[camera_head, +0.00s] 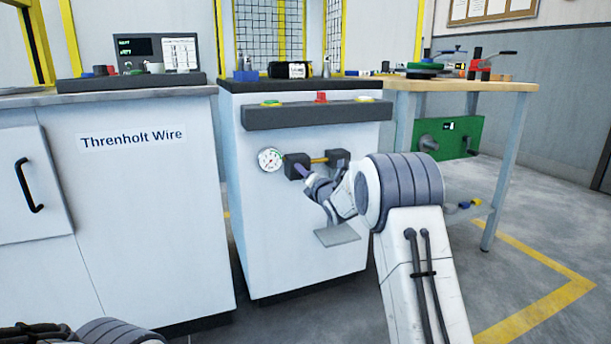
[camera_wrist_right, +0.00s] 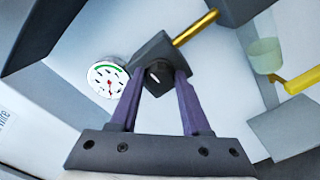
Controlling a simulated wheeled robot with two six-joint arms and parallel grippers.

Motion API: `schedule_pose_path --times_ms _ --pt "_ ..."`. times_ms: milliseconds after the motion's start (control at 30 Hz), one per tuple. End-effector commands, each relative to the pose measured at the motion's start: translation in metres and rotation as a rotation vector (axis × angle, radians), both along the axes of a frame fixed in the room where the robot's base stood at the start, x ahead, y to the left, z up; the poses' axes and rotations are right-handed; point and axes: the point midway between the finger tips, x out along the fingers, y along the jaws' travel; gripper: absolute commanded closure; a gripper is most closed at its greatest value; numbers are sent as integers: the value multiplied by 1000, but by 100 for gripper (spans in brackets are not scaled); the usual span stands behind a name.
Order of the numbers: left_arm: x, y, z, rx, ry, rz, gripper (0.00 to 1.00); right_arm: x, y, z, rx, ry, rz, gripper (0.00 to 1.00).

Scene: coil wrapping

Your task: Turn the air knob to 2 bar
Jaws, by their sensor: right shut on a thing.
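The air knob (camera_wrist_right: 154,75) is a dark round piece with a pale mark, on the front of a black block (camera_head: 293,160) on the white cabinet. My right gripper (camera_wrist_right: 160,82) is shut on the knob, with one purple finger on each side. In the head view the right gripper (camera_head: 303,170) reaches the block from the right, and its fingers partly hide the knob. The round white gauge (camera_head: 270,159) with a green arc sits just left of the block. It also shows in the right wrist view (camera_wrist_right: 107,80), but its scale is too small to read. My left gripper is out of view.
A brass pipe (camera_head: 318,160) joins the block to a second dark block (camera_head: 340,156). A dark panel with buttons (camera_head: 310,114) juts out above. A cabinet marked Threnholt Wire (camera_head: 150,200) stands left, a wooden-topped bench (camera_head: 470,86) right.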

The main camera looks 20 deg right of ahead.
Motion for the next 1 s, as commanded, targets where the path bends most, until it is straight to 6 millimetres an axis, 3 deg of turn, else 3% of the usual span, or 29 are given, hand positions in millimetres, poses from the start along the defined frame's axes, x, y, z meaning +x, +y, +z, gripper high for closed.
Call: schedule_pose_path --times_ms 167,200,267,667,1000 --pt "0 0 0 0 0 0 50 0 2 -2 -3 3 3 100" --pt "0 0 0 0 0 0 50 0 2 -2 -3 3 3 45" --pt "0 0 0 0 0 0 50 0 2 -2 -2 4 3 25" --pt "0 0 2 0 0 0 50 -3 0 1 0 1 1 25" --pt "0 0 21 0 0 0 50 -54 -1 3 0 3 0 25"
